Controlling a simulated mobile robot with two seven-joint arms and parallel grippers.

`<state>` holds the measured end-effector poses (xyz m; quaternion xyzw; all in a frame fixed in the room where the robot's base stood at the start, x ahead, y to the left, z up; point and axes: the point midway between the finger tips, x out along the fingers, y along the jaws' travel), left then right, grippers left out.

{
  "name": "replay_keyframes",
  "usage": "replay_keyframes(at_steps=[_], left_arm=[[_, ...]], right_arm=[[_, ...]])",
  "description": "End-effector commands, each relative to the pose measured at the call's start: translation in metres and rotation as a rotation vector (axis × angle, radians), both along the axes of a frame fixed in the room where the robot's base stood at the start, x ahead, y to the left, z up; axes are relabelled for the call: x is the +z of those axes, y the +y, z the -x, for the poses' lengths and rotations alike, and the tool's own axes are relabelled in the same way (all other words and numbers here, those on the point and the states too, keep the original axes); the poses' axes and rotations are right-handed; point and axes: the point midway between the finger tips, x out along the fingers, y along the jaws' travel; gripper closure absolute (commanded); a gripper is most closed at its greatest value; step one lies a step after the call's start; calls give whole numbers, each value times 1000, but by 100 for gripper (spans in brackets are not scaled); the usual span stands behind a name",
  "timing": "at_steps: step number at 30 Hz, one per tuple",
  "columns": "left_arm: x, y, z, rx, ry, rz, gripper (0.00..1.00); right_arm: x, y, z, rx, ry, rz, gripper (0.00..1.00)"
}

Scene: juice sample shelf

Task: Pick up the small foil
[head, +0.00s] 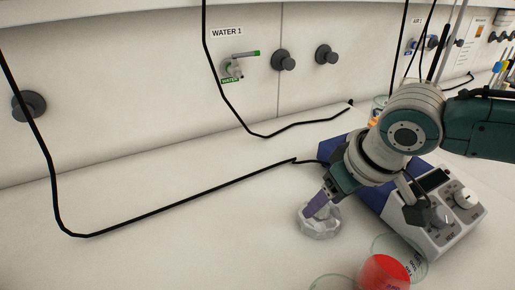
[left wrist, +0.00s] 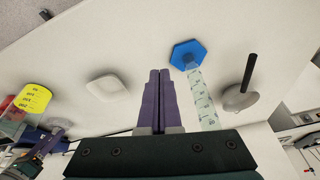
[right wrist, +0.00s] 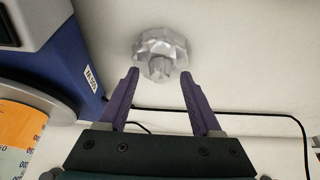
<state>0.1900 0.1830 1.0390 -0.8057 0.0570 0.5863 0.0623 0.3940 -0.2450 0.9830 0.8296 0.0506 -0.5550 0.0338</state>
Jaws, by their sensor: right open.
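The small foil is a crumpled, shiny silver piece (head: 320,224) on the white bench, in front of the blue-and-white device. In the right wrist view the foil (right wrist: 160,50) lies just beyond and between my fingertips, with its near part between them. My right gripper (right wrist: 159,73) is open, with a purple finger on each side of the foil and a visible gap to each. In the head view the right gripper (head: 316,205) hangs over the foil and hides part of it. My left gripper (left wrist: 160,72) is shut and empty, away from the foil.
A hotplate device (head: 447,222) stands right of the foil, close to my right arm. Glassware with red liquid (head: 384,272) stands in front. Black cables (head: 180,208) cross the bench. Near my left gripper are a blue-based cylinder (left wrist: 187,54) and a white dish (left wrist: 107,86).

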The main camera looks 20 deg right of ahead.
Motion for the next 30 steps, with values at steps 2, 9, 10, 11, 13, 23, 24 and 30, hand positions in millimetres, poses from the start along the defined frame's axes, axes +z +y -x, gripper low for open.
replay_keyframes(at_steps=[2,9,10,11,13,23,24,30], left_arm=[[-1,1,0,-1,1,-3,100],[-1,1,0,-4,0,-5,100],[-1,1,0,-4,0,-5,100],[-1,1,0,-4,0,-5,100],[-1,1,0,-4,0,-5,100],[-1,1,0,-3,0,-4,100],[-1,1,0,-2,1,-3,100],[-1,-1,0,1,0,2,100]], right_arm=[[-3,1,-2,0,-1,0,34],[-3,0,-2,1,-1,0,37],[-3,0,-2,1,-1,0,41],[-3,0,-2,1,-1,0,44],[-3,0,-2,1,-1,0,52],[-3,0,-1,1,0,0,89],[-3,0,-1,1,0,0,94],[-3,0,-1,1,0,0,100]])
